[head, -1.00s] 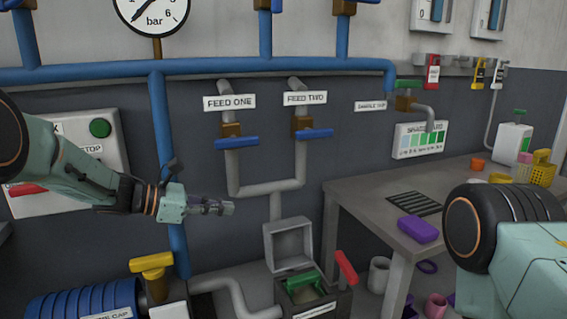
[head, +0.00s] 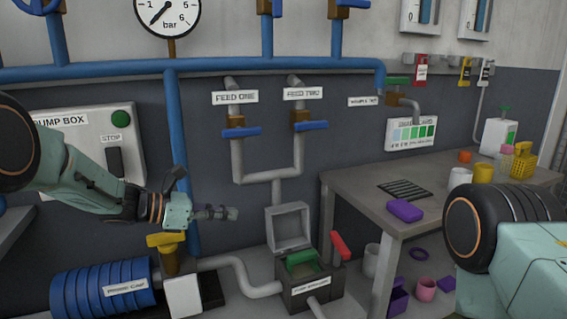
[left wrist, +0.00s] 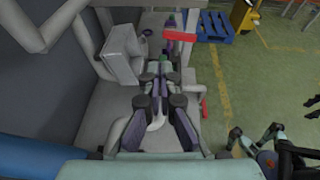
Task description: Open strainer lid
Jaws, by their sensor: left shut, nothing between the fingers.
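The strainer box (head: 318,288) is a dark grey box with a white label, low by the wall in the head view. Its grey square lid (head: 288,228) stands raised at the back edge; the grey lid also shows left of the fingers in the left wrist view (left wrist: 122,55). A green handle (head: 300,260) lies across the box's opening, and a red handle (head: 341,246) is at its right. My left gripper (head: 234,214) is shut and empty, left of the lid and apart from it in the head view. My right gripper is not seen clearly.
A blue ribbed cylinder (head: 100,288) and a yellow-handled valve (head: 167,241) stand left of the box. Grey pipes (head: 237,160) with blue valve handles run above. A grey bench (head: 345,190) stands at right, with cups and a purple block (head: 404,210).

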